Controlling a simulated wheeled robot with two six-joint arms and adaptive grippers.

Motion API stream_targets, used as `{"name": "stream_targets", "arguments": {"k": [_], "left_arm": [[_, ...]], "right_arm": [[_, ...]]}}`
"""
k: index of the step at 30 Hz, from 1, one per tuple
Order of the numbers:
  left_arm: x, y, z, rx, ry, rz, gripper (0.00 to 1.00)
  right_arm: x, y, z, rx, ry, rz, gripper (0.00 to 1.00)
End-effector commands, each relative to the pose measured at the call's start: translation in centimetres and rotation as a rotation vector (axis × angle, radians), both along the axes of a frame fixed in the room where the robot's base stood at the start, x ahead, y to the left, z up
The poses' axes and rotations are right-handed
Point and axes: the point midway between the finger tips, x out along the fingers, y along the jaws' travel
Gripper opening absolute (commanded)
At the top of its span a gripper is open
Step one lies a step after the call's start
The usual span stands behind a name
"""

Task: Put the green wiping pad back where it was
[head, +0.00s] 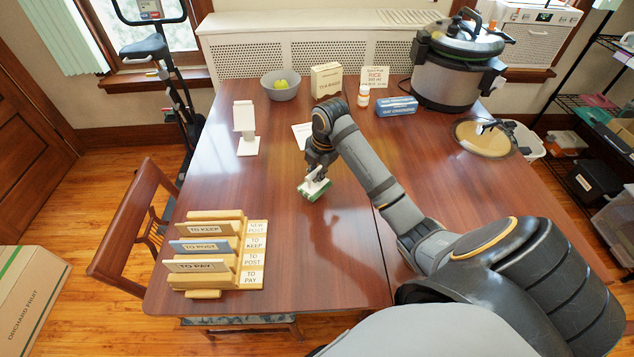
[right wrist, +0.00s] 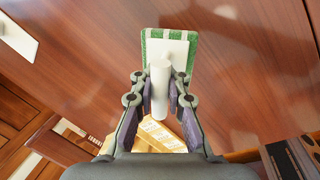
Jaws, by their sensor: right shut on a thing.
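The green wiping pad (head: 314,190) has a white backing and a white handle. In the head view it is at the middle of the table, just under my right gripper (head: 317,172). In the right wrist view, my right gripper (right wrist: 160,100) is shut on the white handle, with the green pad (right wrist: 145,48) beyond the fingertips. I cannot tell whether the pad touches the table or hangs just above it. My left gripper is not in view.
A white card (head: 301,133) lies behind the gripper, partly hidden by my arm. A white stand (head: 245,128) is to the left. A wooden letter sorter (head: 253,240) stands front left. A grey bowl (head: 280,90), boxes and a large cooker (head: 458,70) stand at the back. The table middle (head: 300,235) is clear.

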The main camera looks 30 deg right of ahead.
Motion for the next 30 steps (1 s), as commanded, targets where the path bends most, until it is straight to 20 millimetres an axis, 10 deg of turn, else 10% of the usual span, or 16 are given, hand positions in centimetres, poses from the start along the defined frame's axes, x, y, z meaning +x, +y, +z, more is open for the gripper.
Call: {"name": "stream_targets", "arguments": {"k": [17, 24, 30], "left_arm": [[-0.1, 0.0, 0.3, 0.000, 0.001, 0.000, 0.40], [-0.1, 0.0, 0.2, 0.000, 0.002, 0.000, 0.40], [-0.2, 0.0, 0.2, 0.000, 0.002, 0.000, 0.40]], "right_arm": [[0.3, -0.5, -4.0, -0.001, 0.001, 0.000, 0.00], [0.3, -0.6, -4.1, -0.001, 0.001, 0.000, 0.37], [0.3, -0.6, -4.0, -0.001, 0.001, 0.000, 0.37]]}}
